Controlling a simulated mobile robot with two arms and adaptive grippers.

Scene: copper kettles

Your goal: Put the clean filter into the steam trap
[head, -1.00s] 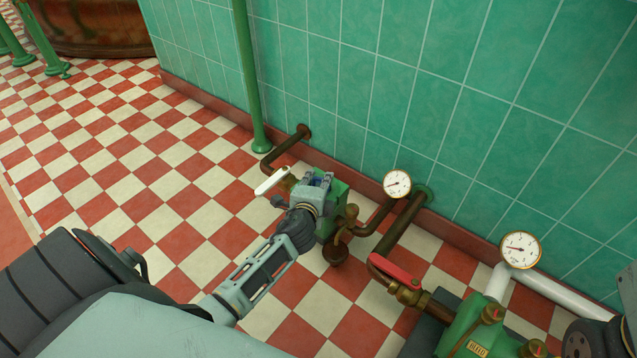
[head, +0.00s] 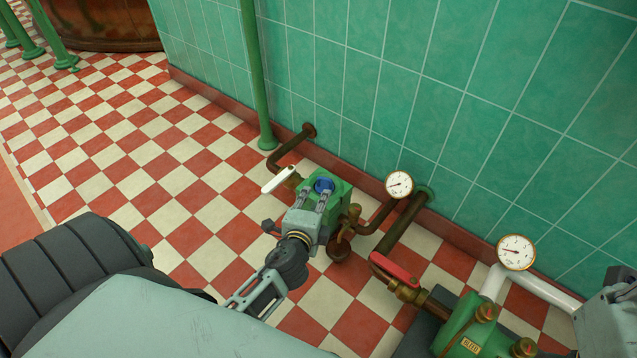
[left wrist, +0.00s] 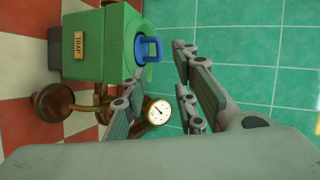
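The steam trap (head: 340,200) is a green box on brown pipes by the tiled wall. It also shows in the left wrist view (left wrist: 103,45) with a TRAP plate. A blue filter (head: 323,184) with a loop handle sits at the trap's top opening; its handle (left wrist: 149,50) sticks out in the left wrist view. How deep it sits is hidden. My left gripper (head: 316,197) is just in front of the filter. In the left wrist view its fingers (left wrist: 160,65) are spread, with nothing between their pads. My right gripper's fingers are out of view.
A white-handled valve (head: 279,180) is left of the trap. A gauge (head: 399,185) and a red-handled valve (head: 394,268) are to its right. The checkered floor (head: 150,180) at left is clear.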

